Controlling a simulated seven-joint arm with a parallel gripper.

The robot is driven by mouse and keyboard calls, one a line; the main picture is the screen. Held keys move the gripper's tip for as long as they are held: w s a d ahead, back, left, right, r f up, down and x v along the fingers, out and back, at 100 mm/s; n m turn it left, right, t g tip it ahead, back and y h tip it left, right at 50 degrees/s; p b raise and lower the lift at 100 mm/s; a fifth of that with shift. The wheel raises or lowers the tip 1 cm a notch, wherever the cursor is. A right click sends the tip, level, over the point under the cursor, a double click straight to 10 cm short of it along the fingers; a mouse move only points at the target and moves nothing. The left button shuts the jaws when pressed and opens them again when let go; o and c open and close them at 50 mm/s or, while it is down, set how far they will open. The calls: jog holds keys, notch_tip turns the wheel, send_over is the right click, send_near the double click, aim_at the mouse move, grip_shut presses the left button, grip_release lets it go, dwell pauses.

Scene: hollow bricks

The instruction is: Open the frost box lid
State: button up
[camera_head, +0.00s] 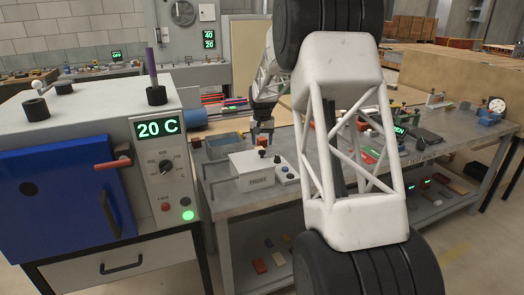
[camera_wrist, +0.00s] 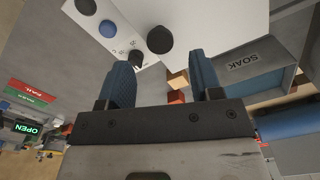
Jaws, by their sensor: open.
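The wrist view shows the knob (camera_wrist: 159,40) and the lid's white surface (camera_wrist: 215,25). My gripper (camera_head: 263,138) is open and empty above the lid, pointing down. In the wrist view the two blue fingertips (camera_wrist: 162,65) stand apart, with the knob beyond and between them, apparently untouched. The exact height above the knob is hard to tell.
A small control panel (camera_head: 286,174) with knobs and a blue button sits right of the box. A grey bin marked SOAK (camera_wrist: 243,63) is close by. A large oven with a blue door (camera_head: 65,190) stands at left. Other fixtures fill the bench at right.

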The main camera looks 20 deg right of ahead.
aim_at(262, 151)
jog(key=shift+f, duration=2.3)
jog(key=shift+c, duration=0.4)
grip_shut()
